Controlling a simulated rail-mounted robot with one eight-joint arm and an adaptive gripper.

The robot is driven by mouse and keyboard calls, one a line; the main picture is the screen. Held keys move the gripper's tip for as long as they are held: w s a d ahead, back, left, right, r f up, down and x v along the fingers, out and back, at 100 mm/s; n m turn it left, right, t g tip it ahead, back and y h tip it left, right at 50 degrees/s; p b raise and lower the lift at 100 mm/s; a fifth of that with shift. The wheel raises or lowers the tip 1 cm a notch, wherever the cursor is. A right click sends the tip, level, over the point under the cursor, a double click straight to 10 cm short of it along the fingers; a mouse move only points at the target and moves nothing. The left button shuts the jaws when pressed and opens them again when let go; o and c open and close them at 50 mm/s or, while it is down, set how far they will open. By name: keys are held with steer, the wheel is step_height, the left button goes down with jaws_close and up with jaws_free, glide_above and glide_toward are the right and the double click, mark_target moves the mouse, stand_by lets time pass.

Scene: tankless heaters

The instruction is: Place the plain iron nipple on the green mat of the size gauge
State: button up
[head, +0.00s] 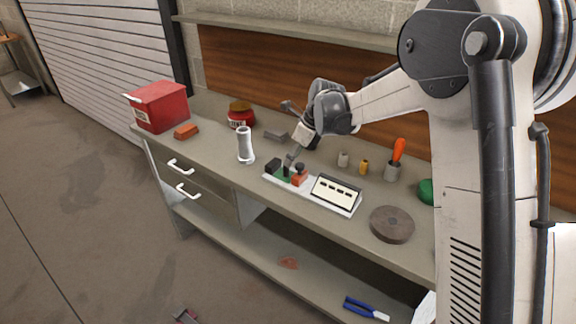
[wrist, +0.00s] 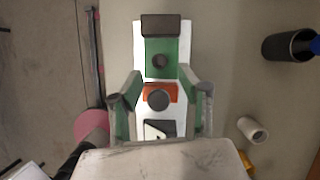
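The size gauge (head: 333,205) is a white base on the bench with a black block, a green mat (wrist: 159,44), an orange mat (wrist: 174,90) and a sloped label panel. In the wrist view a small dark round piece (wrist: 160,61) sits on the green mat and a larger dark round piece (wrist: 158,100) on the orange mat. I cannot tell whether either is the plain iron nipple. My gripper (wrist: 160,76) is open over the gauge, its fingers on either side and apart from both dark pieces; it also shows in the head view (head: 293,156).
A pale short cylinder (head: 343,159), a yellow one (head: 364,167) and a grey cup with an orange-handled tool (head: 392,172) stand right of the gripper. A white upright tube (head: 245,146) stands left of the gauge. A brown disc (head: 391,225) lies at the right.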

steer(key=v, duration=0.5)
steer(key=shift+d+r, duration=0.1)
steer(key=shift+r, duration=0.3)
steer(key=shift+s+d+r, duration=0.1)
steer(key=shift+s+r, duration=0.05)
steer(key=shift+s, duration=0.05)
steer(key=s+d+r+n+t+h, duration=0.1)
steer(key=s+d+r+n, duration=0.4)
steer(key=s, duration=0.4)
steer(key=s+d+r+n+t+h, duration=0.1)
steer(key=s+d+r+n+t, duration=0.1)
steer(key=s+d+r+n, duration=0.45)
steer(key=s+d+f+n, duration=0.1)
steer(key=s+d+n, duration=0.1)
steer(key=s, duration=0.5)
steer(key=s+d+f+n+t+h, duration=0.1)
steer(key=s+d+f+n, duration=0.1)
steer(key=s+n, duration=0.3)
steer(key=s+d+f+n+t+h, duration=0.1)
steer(key=s+n, duration=0.3)
steer(key=s, duration=0.5)
steer(key=shift+s+d+f, duration=0.4)
steer(key=shift+d+f, duration=0.1)
